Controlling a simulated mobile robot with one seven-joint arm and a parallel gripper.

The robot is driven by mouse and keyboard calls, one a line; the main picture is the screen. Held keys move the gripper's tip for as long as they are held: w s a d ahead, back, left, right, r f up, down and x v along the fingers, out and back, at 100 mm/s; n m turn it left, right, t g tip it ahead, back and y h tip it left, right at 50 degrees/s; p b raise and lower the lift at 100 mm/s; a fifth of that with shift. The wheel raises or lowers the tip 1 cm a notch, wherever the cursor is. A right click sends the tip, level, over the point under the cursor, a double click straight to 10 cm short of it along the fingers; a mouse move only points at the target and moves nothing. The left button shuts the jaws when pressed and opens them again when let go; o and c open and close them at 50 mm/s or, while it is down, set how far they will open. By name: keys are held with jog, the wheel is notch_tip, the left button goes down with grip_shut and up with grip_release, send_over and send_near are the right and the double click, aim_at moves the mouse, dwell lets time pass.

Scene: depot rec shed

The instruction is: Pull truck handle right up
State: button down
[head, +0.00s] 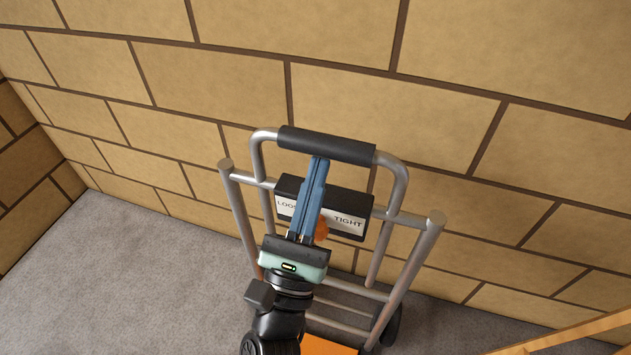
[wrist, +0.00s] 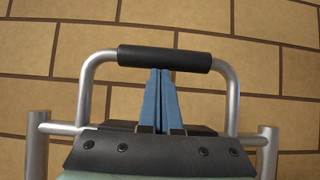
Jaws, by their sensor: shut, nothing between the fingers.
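The hand truck (head: 408,275) stands upright against the block wall, with a grey tube frame. Its U-shaped handle has a black grip (head: 327,145) at the top and rises above the frame's crossbar. In the wrist view the grip (wrist: 164,58) runs level across the upper middle. My gripper (head: 320,160) has its blue fingers together, with nothing between them. The fingertips reach the grip's lower edge in both views; I cannot tell whether they touch it. A black box (head: 352,215) marked "LOOSE" and "TIGHT" sits on the crossbar, partly hidden behind my fingers. An orange knob (head: 321,230) shows beside them.
The tan block wall (head: 450,110) is close behind the truck. Grey floor (head: 120,270) is clear to the left. An orange base plate (head: 325,345) lies low on the truck. A wooden edge (head: 570,338) crosses the lower right corner.

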notch_tip(320, 180, up, 24)
jog(key=p, duration=1.4)
jog(key=shift+p, duration=0.3)
jog(key=shift+s, duration=0.1)
